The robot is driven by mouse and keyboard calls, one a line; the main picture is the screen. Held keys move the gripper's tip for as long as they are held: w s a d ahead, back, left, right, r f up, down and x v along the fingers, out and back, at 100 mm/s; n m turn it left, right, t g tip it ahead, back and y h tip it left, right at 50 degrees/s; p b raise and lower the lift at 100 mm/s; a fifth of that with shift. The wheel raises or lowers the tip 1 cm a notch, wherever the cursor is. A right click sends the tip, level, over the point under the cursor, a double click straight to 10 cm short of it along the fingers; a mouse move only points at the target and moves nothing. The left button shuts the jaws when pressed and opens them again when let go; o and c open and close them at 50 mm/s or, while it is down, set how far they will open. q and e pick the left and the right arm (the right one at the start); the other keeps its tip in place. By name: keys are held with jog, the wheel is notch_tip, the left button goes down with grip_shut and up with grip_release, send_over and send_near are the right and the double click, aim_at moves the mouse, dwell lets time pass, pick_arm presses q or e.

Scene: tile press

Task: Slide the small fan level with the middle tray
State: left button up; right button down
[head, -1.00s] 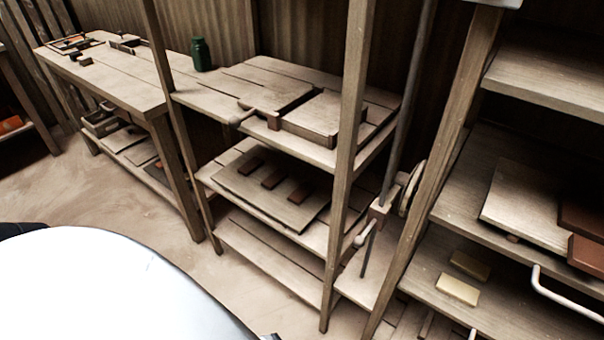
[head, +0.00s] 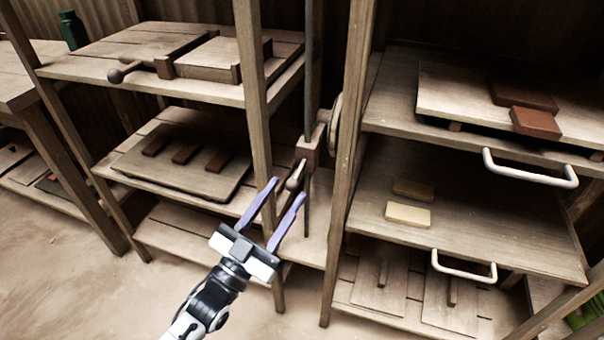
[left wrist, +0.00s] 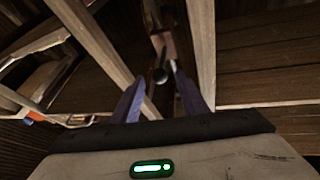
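The small fan appears to be the round disc (head: 335,122), seen nearly edge-on, on a sliding block (head: 307,150) around a dark upright pole. A handle with a rounded knob (head: 296,176) sticks out from the block. My left gripper (head: 288,188) is open, with its purple fingers pointing up close to the knob. In the left wrist view the knob (left wrist: 160,76) appears ahead, between the open fingers (left wrist: 153,85); I see no grip on it. A board with several brown tiles (head: 160,168) lies on the left rack's middle shelf. Which tray is the middle tray I cannot tell for certain.
A wooden post (head: 250,60) stands just left of the pole, and another (head: 350,150) to its right. The right rack has shelves with white handles (head: 530,170), brown tiles (head: 535,122) and yellow tiles (head: 408,214). A green jar (head: 73,30) stands at far left.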

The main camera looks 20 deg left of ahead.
aim_at(296, 179)
pick_arm(q)
jog(key=x, duration=0.7)
jog(key=shift+w+d+b, duration=0.1)
jog(key=shift+w+b, duration=0.2)
jog(key=shift+b, duration=0.05)
jog(key=shift+r, duration=0.1)
grip_shut()
